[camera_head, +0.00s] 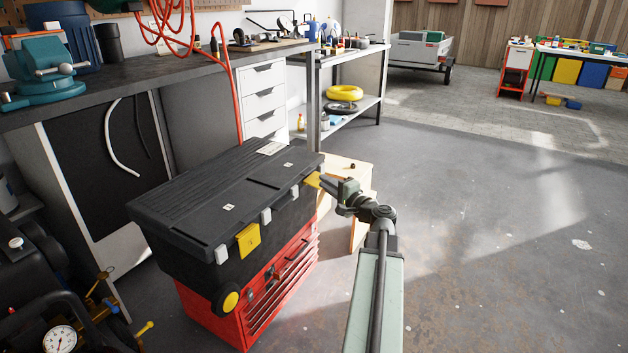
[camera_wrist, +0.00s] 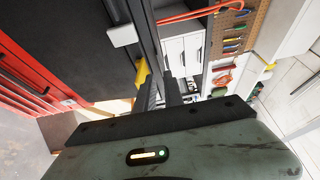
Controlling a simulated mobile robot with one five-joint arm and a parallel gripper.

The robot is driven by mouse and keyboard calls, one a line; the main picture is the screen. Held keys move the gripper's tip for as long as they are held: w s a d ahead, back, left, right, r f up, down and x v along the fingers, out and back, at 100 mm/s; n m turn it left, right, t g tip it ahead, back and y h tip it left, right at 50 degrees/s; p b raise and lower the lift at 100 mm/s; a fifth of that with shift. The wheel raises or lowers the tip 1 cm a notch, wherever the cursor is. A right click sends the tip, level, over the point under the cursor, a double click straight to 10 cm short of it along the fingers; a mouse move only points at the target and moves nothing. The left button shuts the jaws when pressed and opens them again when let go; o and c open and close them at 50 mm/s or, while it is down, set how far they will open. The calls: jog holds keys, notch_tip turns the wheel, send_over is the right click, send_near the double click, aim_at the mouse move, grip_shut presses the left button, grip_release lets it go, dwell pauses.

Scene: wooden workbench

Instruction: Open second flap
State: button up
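A black toolbox (camera_head: 215,195) with a closed lid sits on a red drawer chest (camera_head: 270,290). Its front has two yellow flaps. The near yellow flap (camera_head: 249,239) shows its broad face. The far yellow flap (camera_head: 313,180) is at the front's far end, partly hidden by my gripper (camera_head: 328,184). In the wrist view, the far flap (camera_wrist: 141,73) is by the tip of one finger; I cannot tell whether they touch. My gripper (camera_wrist: 162,85) has its two dark fingers a little apart, with a narrow gap and nothing clearly between them.
Grey clasps (camera_head: 266,216) line the toolbox front. A small wooden stool (camera_head: 345,170) stands just behind my gripper. The workbench (camera_head: 150,82) runs along the left. Black machinery with a gauge (camera_head: 60,339) is at lower left. The floor at right is clear.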

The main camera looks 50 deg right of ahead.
aim_at(312, 182)
jog(key=w, duration=0.5)
jog(key=w+d, duration=0.1)
jog(key=w, duration=0.1)
jog(key=shift+w, duration=0.3)
grip_shut()
dwell(0.9)
